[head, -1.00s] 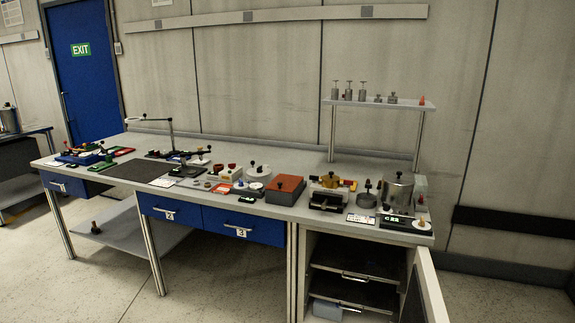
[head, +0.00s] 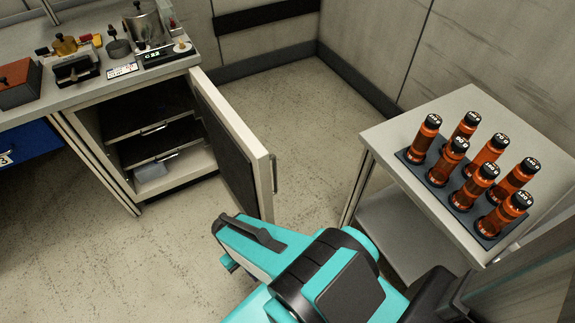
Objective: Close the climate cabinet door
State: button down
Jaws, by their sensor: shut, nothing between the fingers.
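The climate cabinet is the open white compartment under the right end of the bench, with dark shelves (head: 150,120) inside. Its door (head: 232,135) is swung wide open toward me, hinged at the cabinet's right side. The door has a pale edge, a dark inner panel and a slim handle (head: 274,172) near its free edge. My teal and black arm reaches in from the bottom, in front of the door. My gripper (head: 229,264) is low at the arm's end, mostly hidden by the arm, shut and empty. It appears apart from the door.
A pale side table (head: 395,130) at the right carries a dark rack with several orange bottles (head: 470,170). Pots and instruments crowd the bench top (head: 80,95). Floor between the door and side table is clear.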

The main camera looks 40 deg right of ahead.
aim_at(243, 162)
jog(key=z, duration=0.15)
jog(key=k, duration=1.65)
jog(key=u, duration=0.35)
jog(key=i, duration=1)
